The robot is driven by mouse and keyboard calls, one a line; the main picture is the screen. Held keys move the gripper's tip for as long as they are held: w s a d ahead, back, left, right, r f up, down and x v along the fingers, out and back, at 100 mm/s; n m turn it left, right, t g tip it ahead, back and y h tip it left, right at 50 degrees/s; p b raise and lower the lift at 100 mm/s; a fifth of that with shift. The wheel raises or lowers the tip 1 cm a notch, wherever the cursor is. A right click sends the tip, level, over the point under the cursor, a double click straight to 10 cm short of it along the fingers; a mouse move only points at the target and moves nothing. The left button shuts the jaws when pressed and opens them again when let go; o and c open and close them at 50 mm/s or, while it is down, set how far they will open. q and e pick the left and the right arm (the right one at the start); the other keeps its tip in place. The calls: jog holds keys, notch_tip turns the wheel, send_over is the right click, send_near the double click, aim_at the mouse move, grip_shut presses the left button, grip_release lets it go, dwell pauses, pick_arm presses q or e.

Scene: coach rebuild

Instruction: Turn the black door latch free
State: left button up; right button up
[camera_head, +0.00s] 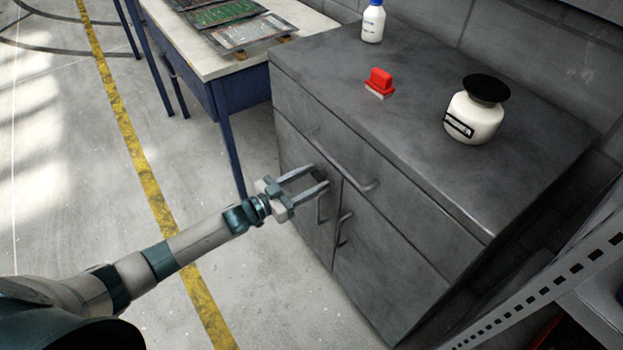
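The grey metal cabinet (395,270) has two front doors below a wide drawer. A small black piece, which looks like the door latch (319,174), sits near the top of the left door, close to the seam between the doors. My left gripper (321,177) reaches in from the left with its two fingers apart. Its fingertips are at the latch, one on either side of it in the picture. I cannot tell whether they touch it. The fingers partly hide the latch and the door around it. My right gripper is not in view.
The doors have upright bar handles (343,229), and the drawer has a long bar handle. On the cabinet top stand a red brush-like block (379,82), a black-lidded white jar (476,112) and a blue-capped bottle (373,22). A workbench (190,62) stands behind left; a perforated metal rack (560,283) is right.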

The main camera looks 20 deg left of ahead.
pick_arm(q)
jog(key=c, duration=0.7)
jog(key=shift+m, duration=0.7)
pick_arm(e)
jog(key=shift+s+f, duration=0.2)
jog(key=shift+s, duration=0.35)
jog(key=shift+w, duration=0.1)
pick_arm(q)
jog(key=o, duration=1)
jog(key=shift+o, duration=0.3)
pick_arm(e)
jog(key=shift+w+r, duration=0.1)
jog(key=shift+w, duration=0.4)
pick_arm(q)
jog(key=shift+s+a, duration=0.1)
